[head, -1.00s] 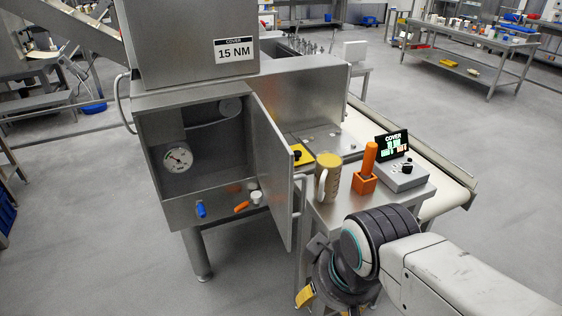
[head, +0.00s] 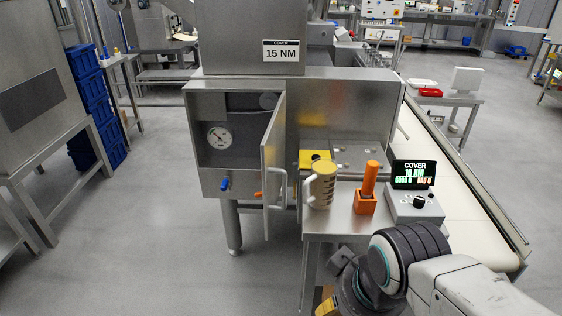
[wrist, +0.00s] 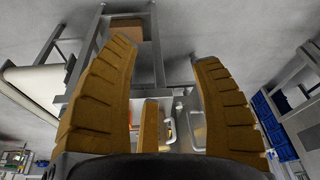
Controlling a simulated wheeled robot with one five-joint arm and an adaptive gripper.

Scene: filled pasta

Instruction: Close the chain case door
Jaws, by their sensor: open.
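The chain case (head: 204,160) is an open-fronted metal box under the "COVER 15 NM" sign. Its grey door (head: 271,165) hangs on the right side and stands open, swung out towards me. A bar handle (head: 283,190) is on the door's right face. My gripper (head: 338,303) is low at the front, right of and nearer than the door, apart from it; its tips are partly cut off there. In the wrist view my gripper (wrist: 165,50) has its yellow fingers spread wide with nothing held between them. Light metal loops show beyond them; I cannot tell which is the door handle.
A side table (head: 335,229) right of the door carries a beige mug (head: 320,188), an orange tool in a holder (head: 366,196) and a control box (head: 414,207). Floor (head: 130,230) left of the case is clear.

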